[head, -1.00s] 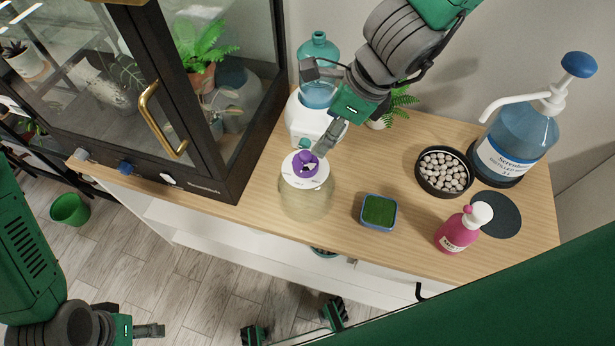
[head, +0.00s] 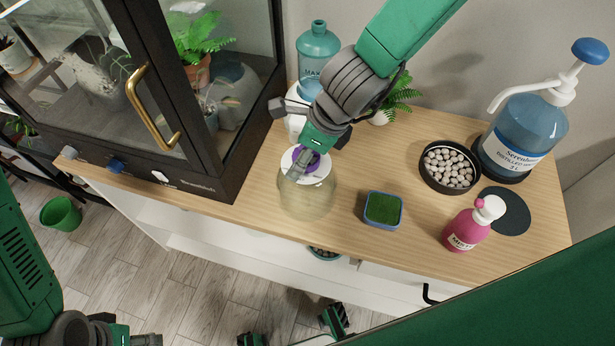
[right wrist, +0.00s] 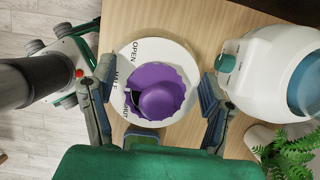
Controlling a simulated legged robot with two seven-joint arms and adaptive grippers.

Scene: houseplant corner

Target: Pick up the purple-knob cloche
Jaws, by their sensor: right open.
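The cloche (head: 310,196) is a clear glass dome on the wooden cabinet top, with a white disc and a purple knob (head: 311,158) on top. My right gripper (head: 288,137) is open above it and partly hides the knob. In the right wrist view, the purple knob (right wrist: 160,92) on its printed white disc (right wrist: 180,57) lies between the two spread fingers of my right gripper (right wrist: 154,97), with a gap on each side. My left gripper (head: 146,340) is low at the bottom left, cut by the frame edge, far from the cloche.
A white-and-teal container (right wrist: 262,75) stands close beside the right finger. A teal bottle (head: 318,48) is behind the arm. The glass cabinet (head: 232,185) is left. A green sponge dish (head: 383,209), pebble bowl (head: 450,168), pink bottle (head: 468,230) and pump jug (head: 520,130) stand right.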

